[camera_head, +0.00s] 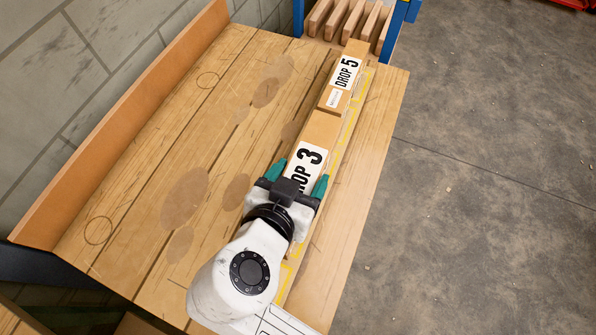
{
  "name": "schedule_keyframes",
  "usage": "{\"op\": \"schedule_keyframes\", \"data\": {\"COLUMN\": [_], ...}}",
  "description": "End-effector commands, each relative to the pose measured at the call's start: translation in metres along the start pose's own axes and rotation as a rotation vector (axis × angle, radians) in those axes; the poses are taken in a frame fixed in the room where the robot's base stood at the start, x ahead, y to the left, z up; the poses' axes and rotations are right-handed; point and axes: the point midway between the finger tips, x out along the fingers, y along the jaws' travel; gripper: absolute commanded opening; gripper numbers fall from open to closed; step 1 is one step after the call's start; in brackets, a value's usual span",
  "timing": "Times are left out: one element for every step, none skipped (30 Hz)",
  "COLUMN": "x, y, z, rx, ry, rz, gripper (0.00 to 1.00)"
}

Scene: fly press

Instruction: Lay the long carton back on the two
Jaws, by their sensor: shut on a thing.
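A carton labelled DROP 3 (308,153) lies lengthwise in line with the bench's right side. My gripper (298,178) has its two teal fingers on either side of this carton and is shut on it. My wrist hides the carton's near end, and I cannot tell whether it is lifted. A carton labelled DROP 5 (345,75) lies beyond it, in the same line. I cannot tell which carton is the long one, or whether either rests on others.
The wooden bench top (150,200) is bare on the left, with stains and drawn circles. A raised wooden board (110,130) runs along its left edge. A blue-framed rack (350,20) with wooden slats stands at the far end. Concrete floor (480,180) lies to the right.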

Motion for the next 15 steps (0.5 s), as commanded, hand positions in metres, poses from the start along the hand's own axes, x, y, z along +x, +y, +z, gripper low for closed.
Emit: {"op": "schedule_keyframes", "data": {"x": [0.009, 0.015, 0.022, 0.027, 0.032, 0.037, 0.041, 0.043, 0.046, 0.048, 0.049, 0.051, 0.053, 0.055, 0.059], "y": [-0.003, -0.004, -0.007, -0.009, -0.010, -0.012, -0.013, -0.014, -0.016, -0.016, -0.017, -0.017, -0.018, -0.018, -0.019], "z": [0.005, 0.008, 0.011, 0.013, 0.016, 0.019, 0.020, 0.021, 0.023, 0.023, 0.024, 0.025, 0.026, 0.027, 0.029], "rx": [-0.007, -0.006, -0.007, -0.005, -0.005, -0.005, -0.004, -0.003, -0.003, -0.003, -0.003, -0.003, -0.004, -0.003, -0.003], "ry": [0.001, 0.000, 0.000, 0.001, 0.000, 0.000, 0.000, 0.000, 0.001, 0.001, 0.001, 0.001, 0.001, 0.001, 0.000], "rz": [0.002, 0.003, 0.003, 0.002, 0.002, 0.001, 0.000, 0.001, 0.000, -0.001, -0.001, 0.000, 0.000, 0.000, 0.000], "gripper": [0.09, 0.09, 0.09, 0.09, 0.09, 0.09, 0.09, 0.09, 0.09, 0.09, 0.09, 0.09, 0.09, 0.09, 0.09]}}
